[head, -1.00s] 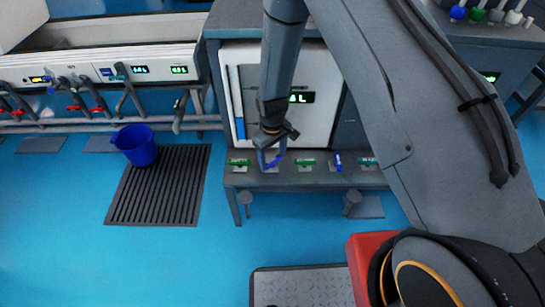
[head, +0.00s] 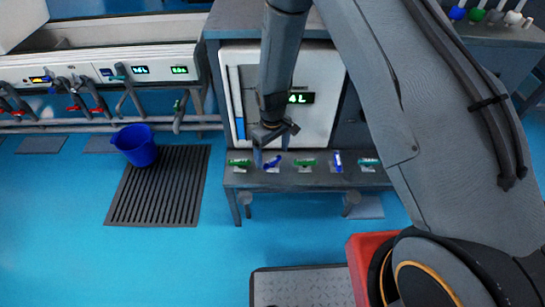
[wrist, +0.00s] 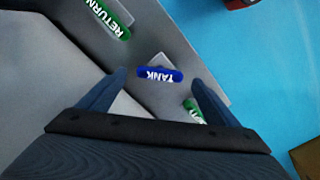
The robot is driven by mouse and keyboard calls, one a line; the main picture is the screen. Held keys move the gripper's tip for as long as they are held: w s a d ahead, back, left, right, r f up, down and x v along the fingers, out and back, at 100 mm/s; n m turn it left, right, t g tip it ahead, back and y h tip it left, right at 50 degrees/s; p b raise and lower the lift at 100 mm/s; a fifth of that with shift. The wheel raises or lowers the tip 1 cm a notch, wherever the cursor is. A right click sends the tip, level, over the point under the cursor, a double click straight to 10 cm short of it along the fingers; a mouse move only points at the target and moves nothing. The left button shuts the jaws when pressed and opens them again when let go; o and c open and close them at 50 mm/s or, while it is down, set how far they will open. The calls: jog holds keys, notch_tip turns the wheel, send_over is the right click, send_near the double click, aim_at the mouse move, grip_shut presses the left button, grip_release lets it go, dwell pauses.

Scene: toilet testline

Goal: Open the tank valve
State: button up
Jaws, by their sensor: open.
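The tank valve has a blue handle marked TANK (wrist: 160,75), seen in the wrist view between and just beyond my gripper's fingertips. In the head view this blue handle (head: 272,162) lies slanted on the bench ledge, second from the left in a row of valves. My gripper (wrist: 160,80) is open, with one finger on each side of the handle in the picture. It holds nothing, and I cannot tell whether it touches the handle. In the head view my gripper (head: 271,148) is just above the ledge, over the blue handle.
A green RETURN valve (wrist: 108,18) and another green valve (wrist: 194,110) flank the tank valve. An upright blue handle (head: 338,162) stands further right on the ledge. A display panel (head: 318,120) rises behind. A blue bucket (head: 137,146) stands on a dark floor grate (head: 155,200).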

jog(key=shift+r, duration=2.75)
notch_tip(320, 180, up, 21)
jog(key=m+p, duration=0.4)
jog(key=p, duration=0.2)
send_over(273, 160)
jog(key=s+d, duration=0.8)
jog(key=d, duration=0.1)
jog(key=s+d+r+m+p, duration=0.2)
jog(key=s+d+r, duration=0.1)
jog(key=s+r, duration=0.3)
jog(key=s+d+r+m+p, duration=0.2)
jog(key=s+d+r, duration=0.2)
jog(key=s+r, duration=0.3)
jog(key=shift+s+d, duration=0.25)
jog(key=shift+s, duration=0.9)
